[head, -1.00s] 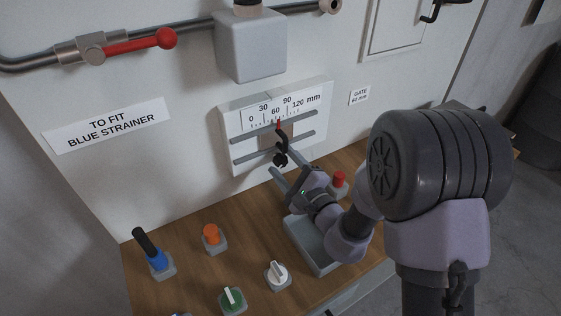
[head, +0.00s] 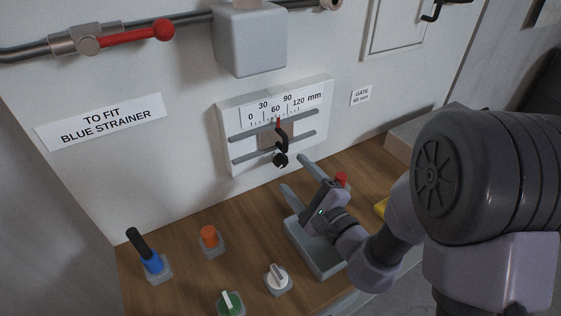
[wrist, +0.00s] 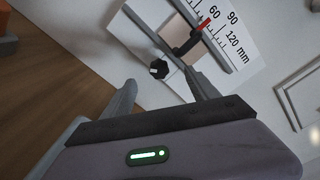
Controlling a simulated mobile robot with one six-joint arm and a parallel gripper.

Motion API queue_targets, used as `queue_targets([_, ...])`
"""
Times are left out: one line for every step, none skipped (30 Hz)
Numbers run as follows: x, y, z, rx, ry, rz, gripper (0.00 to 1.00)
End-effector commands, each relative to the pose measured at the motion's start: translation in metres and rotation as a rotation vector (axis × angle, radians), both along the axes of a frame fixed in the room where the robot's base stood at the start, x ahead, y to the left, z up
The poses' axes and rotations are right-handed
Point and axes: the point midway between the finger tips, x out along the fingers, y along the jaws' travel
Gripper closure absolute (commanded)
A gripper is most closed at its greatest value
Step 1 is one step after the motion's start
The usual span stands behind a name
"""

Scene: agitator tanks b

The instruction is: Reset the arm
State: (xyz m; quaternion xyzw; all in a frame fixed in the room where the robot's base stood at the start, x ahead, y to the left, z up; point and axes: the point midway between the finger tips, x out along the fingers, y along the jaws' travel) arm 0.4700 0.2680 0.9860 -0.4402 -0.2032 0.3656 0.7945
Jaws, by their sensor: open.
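My gripper (head: 293,178) is open and empty in the head view, in front of the scale panel and above the grey tray, apart from the slider. Its two fingers also show spread in the wrist view (wrist: 160,90). The slider has a dark handle (head: 282,141) with a black knob (head: 280,160), and its red pointer (head: 278,121) stands near 60 on the mm scale (head: 284,104). In the wrist view the handle (wrist: 187,43) and knob (wrist: 158,69) lie beyond the fingers.
The bench holds a blue switch with a black lever (head: 150,255), an orange button (head: 209,238), a white knob (head: 278,278), a green knob (head: 230,302) and a red button (head: 342,180). The grey tray (head: 318,258) lies under my gripper. A red-handled valve (head: 135,41) is on the pipe.

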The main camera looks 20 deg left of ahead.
Motion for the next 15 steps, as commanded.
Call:
queue_targets([0.0,0.0,0.0,0.0,0.0,0.0,0.31])
queue_targets([0.0,0.0,0.0,0.0,0.0,0.0,0.31])
queue_targets([0.0,0.0,0.0,-0.001,0.001,0.001,0.31])
queue_targets([0.0,0.0,0.0,-0.001,0.001,0.001,0.31])
queue_targets([0.0,0.0,0.0,-0.001,0.001,0.001,0.31])
queue_targets([0.0,0.0,0.0,-0.001,0.001,0.001,0.31])
queue_targets([0.0,0.001,0.001,0.0,0.0,0.003,0.31])
queue_targets([-0.002,0.002,0.003,0.001,-0.002,0.012,0.31])
queue_targets([-0.007,0.005,0.01,0.004,-0.004,0.041,0.31])
queue_targets([-0.014,0.008,0.019,0.007,-0.007,0.079,0.31])
queue_targets([-0.024,0.013,0.031,0.007,-0.011,0.133,0.31])
queue_targets([-0.045,0.02,0.049,-0.004,-0.016,0.225,0.31])
queue_targets([-0.065,0.023,0.063,-0.027,-0.021,0.31,0.31])
queue_targets([-0.091,0.025,0.075,-0.07,-0.024,0.404,0.31])
queue_targets([-0.128,0.02,0.084,-0.164,-0.024,0.526,0.31])
